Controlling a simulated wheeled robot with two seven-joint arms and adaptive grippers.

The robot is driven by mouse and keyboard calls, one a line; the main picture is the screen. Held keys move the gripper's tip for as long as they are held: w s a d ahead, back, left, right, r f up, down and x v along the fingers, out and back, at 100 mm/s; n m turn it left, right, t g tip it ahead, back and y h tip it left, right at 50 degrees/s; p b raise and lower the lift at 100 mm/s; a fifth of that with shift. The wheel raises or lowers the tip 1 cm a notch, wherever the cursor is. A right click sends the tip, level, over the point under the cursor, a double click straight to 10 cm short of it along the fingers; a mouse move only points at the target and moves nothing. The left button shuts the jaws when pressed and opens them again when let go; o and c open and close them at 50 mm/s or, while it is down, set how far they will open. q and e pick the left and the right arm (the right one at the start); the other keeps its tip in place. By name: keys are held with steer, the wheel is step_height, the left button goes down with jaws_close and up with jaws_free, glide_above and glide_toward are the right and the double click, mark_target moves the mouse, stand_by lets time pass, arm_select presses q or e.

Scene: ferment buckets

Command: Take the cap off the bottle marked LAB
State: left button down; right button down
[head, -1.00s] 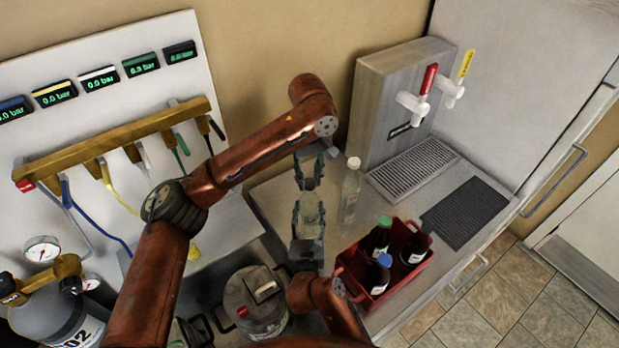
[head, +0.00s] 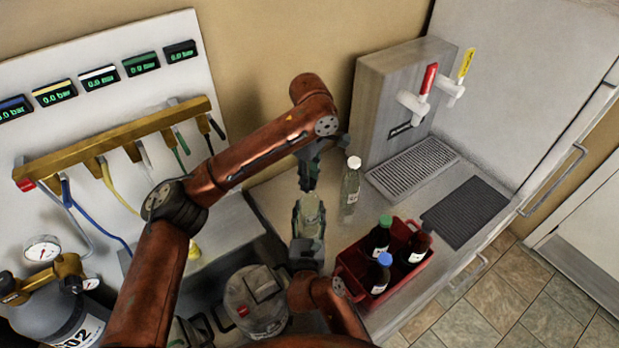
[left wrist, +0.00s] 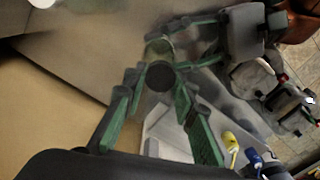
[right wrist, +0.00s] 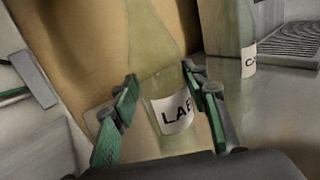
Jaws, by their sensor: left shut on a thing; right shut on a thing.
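The bottle marked LAB (right wrist: 177,112) is clear, pale green glass and upright in the right wrist view. My right gripper (right wrist: 160,80) is shut on its body, one finger on each side; the bottle also shows in the head view (head: 311,213). My left gripper (head: 307,186) comes down over the bottle's top. In the left wrist view its fingers (left wrist: 158,86) are shut on a dark round cap (left wrist: 160,76), with the bottle (left wrist: 158,46) beyond it. The fingers hide the join, so I cannot tell whether the cap is seated or loose.
A second clear bottle (head: 350,190) with a white cap stands right of the grippers. A tap tower (head: 385,100) and drip grate (head: 413,168) stand behind. A lidded metal vessel (head: 258,305) is at the front.

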arm_select(q)
steer(key=shift+r, duration=0.1)
arm_select(e)
steer(key=shift+f, duration=0.3)
arm_select(q)
steer(key=shift+r, duration=0.85)
steer(key=shift+r, duration=0.15)
steer(key=shift+r, duration=2)
arm_select(e)
steer(key=c, duration=1.5)
jaws_free()
steer(key=shift+c, duration=0.2)
arm_select(q)
steer(key=shift+w, duration=0.1)
arm_select(e)
steer(key=o, duration=0.3)
steer(key=shift+o, duration=1)
steer(key=shift+r, duration=0.2)
